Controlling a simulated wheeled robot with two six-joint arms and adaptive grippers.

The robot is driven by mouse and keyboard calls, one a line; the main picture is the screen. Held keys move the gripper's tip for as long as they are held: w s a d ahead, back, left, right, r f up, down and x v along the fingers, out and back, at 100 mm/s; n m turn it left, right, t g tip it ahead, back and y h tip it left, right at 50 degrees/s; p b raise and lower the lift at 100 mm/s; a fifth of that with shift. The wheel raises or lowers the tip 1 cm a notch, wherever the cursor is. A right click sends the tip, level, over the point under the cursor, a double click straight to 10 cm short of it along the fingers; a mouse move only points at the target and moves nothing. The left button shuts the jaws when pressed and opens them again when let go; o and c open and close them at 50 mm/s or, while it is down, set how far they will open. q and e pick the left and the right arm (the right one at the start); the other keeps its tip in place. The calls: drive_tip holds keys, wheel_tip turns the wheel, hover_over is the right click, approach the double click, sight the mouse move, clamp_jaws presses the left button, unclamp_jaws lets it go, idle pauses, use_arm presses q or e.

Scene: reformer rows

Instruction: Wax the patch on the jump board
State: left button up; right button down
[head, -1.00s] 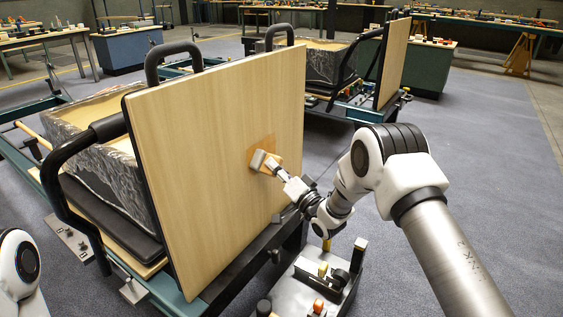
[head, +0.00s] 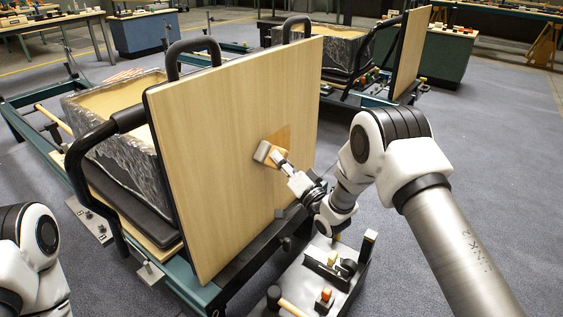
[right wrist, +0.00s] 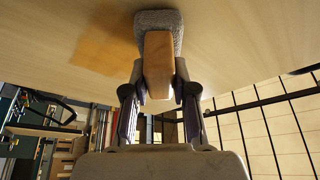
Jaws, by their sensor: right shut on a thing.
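The jump board (head: 220,170) is a pale wooden panel standing upright on a reformer. An orange-brown patch (head: 284,140) marks its right half; the patch also shows in the right wrist view (right wrist: 100,45). My right gripper (head: 282,166) is shut on a wax applicator, a wooden block (right wrist: 158,62) with a grey fuzzy pad (right wrist: 158,19). The pad is at the board face, over the patch's left edge in the head view; full contact cannot be told. The fingers sit on both sides of the block. My left gripper is out of view.
A tool tray (head: 312,280) with a brush, knobs and a wooden-handled tool stands below my right gripper. Black curved handles (head: 193,45) rise behind the board. A second reformer with its own board (head: 405,55) stands behind. Grey floor is open at right.

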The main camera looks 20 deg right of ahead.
drive_tip(key=w+d+b, duration=0.4)
drive_tip(key=w+d, duration=0.4)
drive_tip(key=d, duration=0.3)
drive_tip(key=shift+w+d, duration=0.2)
drive_tip(key=shift+w, duration=0.2)
idle(0.5)
drive_tip(key=shift+f, duration=0.1)
drive_tip(key=s+d+p, duration=0.3)
drive_tip(key=s, duration=0.1)
drive_tip(key=shift+s+d, duration=0.35)
drive_tip(key=shift+s, duration=0.05)
